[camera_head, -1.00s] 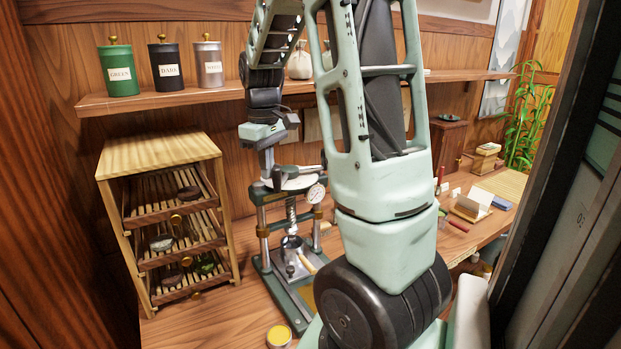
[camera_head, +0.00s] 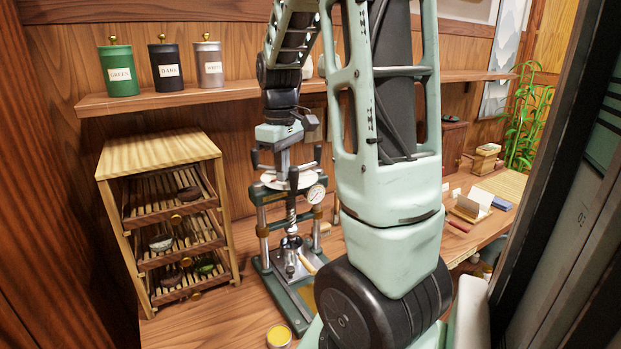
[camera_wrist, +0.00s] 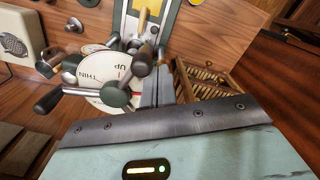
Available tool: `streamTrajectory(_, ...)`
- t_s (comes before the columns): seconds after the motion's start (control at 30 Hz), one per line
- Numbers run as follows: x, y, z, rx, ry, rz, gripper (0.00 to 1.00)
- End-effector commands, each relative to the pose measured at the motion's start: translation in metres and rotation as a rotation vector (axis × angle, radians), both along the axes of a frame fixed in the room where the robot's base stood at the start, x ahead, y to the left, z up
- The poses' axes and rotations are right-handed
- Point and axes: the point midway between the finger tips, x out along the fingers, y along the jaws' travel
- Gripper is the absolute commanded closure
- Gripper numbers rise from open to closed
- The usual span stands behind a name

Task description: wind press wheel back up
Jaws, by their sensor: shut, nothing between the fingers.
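The tea press (camera_head: 290,262) stands on the table in the middle of the head view, with a central screw and a round gauge (camera_head: 316,194). Its wheel (camera_head: 293,178) is at the top, with dark-knobbed spokes over a pale disc. In the wrist view the wheel hub (camera_wrist: 115,94) is close, and the white disc (camera_wrist: 92,68) shows the words UP and THIN. My gripper (camera_head: 283,172) points down at the wheel, shut and empty. In the wrist view its fingers (camera_wrist: 157,92) are beside the hub, among the spokes; whether they touch a spoke I cannot tell.
A wooden drying rack (camera_head: 165,215) with slatted trays stands left of the press. A shelf (camera_head: 220,93) with tea canisters runs behind my arm. A small yellow-topped tin (camera_head: 279,337) sits at the front. Small boxes and papers lie on the right of the table.

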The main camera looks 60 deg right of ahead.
Motion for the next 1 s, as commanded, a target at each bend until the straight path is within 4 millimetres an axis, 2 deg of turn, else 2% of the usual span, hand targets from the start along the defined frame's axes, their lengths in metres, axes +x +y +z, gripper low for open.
streamTrajectory(0.43,-0.027,-0.018,0.000,-0.001,-0.001,-0.004,1.00)
streamTrajectory(0.8,-0.029,-0.020,0.000,-0.001,0.000,-0.001,1.00)
streamTrajectory(1.0,-0.038,-0.031,0.000,-0.001,0.000,-0.004,1.00)
